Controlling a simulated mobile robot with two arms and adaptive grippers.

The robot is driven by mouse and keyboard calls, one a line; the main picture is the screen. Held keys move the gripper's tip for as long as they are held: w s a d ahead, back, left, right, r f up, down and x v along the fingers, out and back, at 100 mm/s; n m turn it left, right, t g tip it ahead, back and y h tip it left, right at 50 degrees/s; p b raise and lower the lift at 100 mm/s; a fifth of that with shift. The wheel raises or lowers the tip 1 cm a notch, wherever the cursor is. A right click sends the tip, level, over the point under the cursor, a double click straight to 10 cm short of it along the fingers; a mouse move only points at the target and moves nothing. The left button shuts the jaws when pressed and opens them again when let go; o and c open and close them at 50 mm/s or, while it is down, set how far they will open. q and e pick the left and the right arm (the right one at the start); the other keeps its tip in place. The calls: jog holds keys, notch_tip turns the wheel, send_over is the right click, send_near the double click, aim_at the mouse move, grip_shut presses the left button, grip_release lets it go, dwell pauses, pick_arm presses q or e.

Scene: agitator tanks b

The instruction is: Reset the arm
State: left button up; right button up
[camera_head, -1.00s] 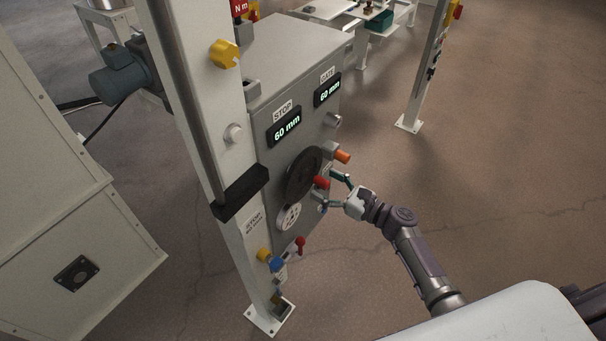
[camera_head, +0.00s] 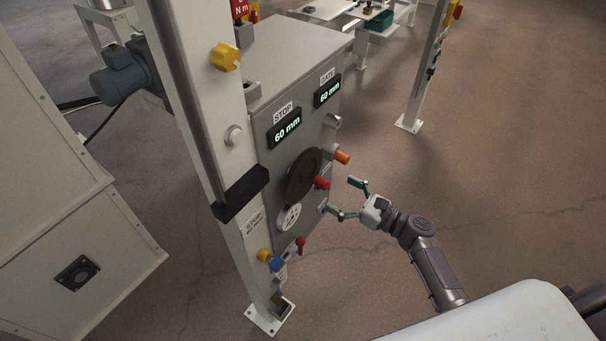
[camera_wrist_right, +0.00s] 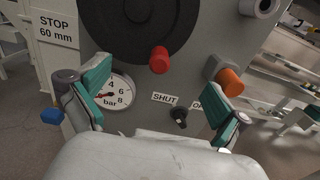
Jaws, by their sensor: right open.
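My right gripper (camera_head: 342,199) is open and empty in the head view, a short way in front of the grey control cabinet (camera_head: 300,60). In the right wrist view its two teal-padded fingers (camera_wrist_right: 158,100) stand wide apart with nothing between them. Beyond them are a black handwheel with a red knob (camera_wrist_right: 159,60), an orange knob (camera_wrist_right: 232,82), a round bar gauge (camera_wrist_right: 115,92) and a small black switch (camera_wrist_right: 180,117) beside a SHUT label. My left gripper is not in the head view.
A white post (camera_head: 190,110) with a yellow knob (camera_head: 225,55) stands left of the cabinet. STOP (camera_head: 285,129) and GATE (camera_head: 327,90) displays both read 60 mm. A pale cabinet (camera_head: 50,180) is at the left. The floor right of my arm is open.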

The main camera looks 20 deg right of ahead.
jog(key=shift+v, duration=0.8)
jog(key=shift+f, duration=0.1)
jog(key=s+a+f+n+g+h, duration=0.1)
jog(key=s+f+n+g+h, duration=0.2)
jog(key=s+f, duration=0.5)
jog(key=s+f+n+g+h, duration=0.1)
jog(key=s+f+n+g, duration=0.25)
jog(key=f, duration=0.85)
jog(key=s+a+f+n+g+h, duration=0.1)
jog(key=s+f+n+g+h, duration=0.1)
jog(key=s+f+n, duration=0.6)
jog(key=s+f+n+g+h, duration=0.2)
jog(key=s+f+n, duration=0.5)
jog(key=s, duration=0.5)
jog(key=s+f+n+g+h, duration=0.2)
jog(key=s+f+n, duration=0.4)
jog(key=s+n, duration=0.3)
jog(key=s+h, duration=0.1)
jog(key=s, duration=0.2)
jog(key=shift+s+f+n+g, duration=0.15)
jog(key=shift+f+n+g, duration=0.2)
